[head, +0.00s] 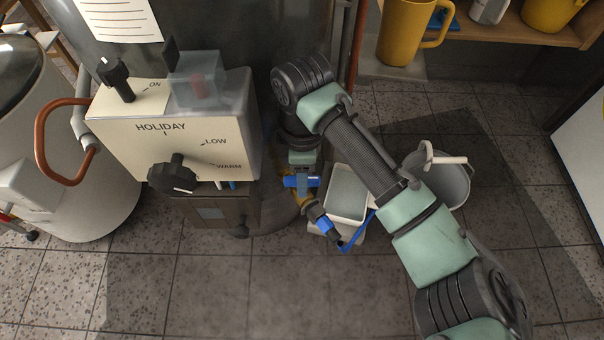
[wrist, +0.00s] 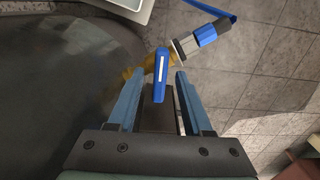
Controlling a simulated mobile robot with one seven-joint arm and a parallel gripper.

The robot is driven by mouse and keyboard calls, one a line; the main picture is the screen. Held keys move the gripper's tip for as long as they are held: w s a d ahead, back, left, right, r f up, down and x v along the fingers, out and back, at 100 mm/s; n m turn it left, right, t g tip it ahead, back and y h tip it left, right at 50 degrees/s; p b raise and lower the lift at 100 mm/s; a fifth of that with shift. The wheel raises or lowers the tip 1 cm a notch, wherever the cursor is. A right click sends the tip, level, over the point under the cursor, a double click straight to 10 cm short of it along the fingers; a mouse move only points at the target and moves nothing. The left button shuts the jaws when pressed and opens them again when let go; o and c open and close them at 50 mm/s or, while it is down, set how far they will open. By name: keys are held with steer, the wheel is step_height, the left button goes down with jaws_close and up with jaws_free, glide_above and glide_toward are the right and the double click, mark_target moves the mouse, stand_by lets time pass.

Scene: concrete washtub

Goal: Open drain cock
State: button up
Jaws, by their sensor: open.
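The drain cock has a brass body (head: 314,209) low on the dark grey tank. In the wrist view, its blue lever handle (wrist: 160,76) with a pale stripe is seen nearly edge-on and points toward my palm. The handle also shows in the head view (head: 292,181). A grey and blue hose connector (wrist: 198,40) is on the cock's outlet. My gripper (wrist: 157,74) is open, with one finger on each side of the handle and a visible gap on both sides. The gripper is partly hidden under my arm in the head view (head: 303,188).
A cream control box (head: 185,140) with black knobs stands left of my arm. A white basin (head: 347,195) and a grey bucket (head: 440,180) are right of the cock. A wooden shelf (head: 500,32) holds yellow mugs. The tiled floor (head: 210,290) in front is clear.

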jaws_close()
steer(key=shift+r+p, duration=0.2)
steer(key=shift+p, duration=0.35)
steer(key=m+p, duration=0.1)
steer(key=p, duration=0.1)
steer(key=m+p, duration=0.1)
steer(key=p, duration=0.2)
steer(key=shift+s+a+r, duration=0.1)
steer(key=shift+r, duration=0.2)
steer(key=m+p, duration=0.2)
steer(key=p, duration=0.4)
steer(key=shift+s, duration=0.1)
steer(key=m+p, duration=0.1)
steer(key=p, duration=0.1)
steer(key=m+p, duration=0.1)
steer(key=p, duration=0.1)
steer(key=shift+f+m, duration=0.3)
steer(key=shift+m, duration=0.1)
steer(key=shift+f+m+p, duration=0.15)
steer(key=shift+m+p, duration=1.1)
steer(key=shift+m, duration=0.25)
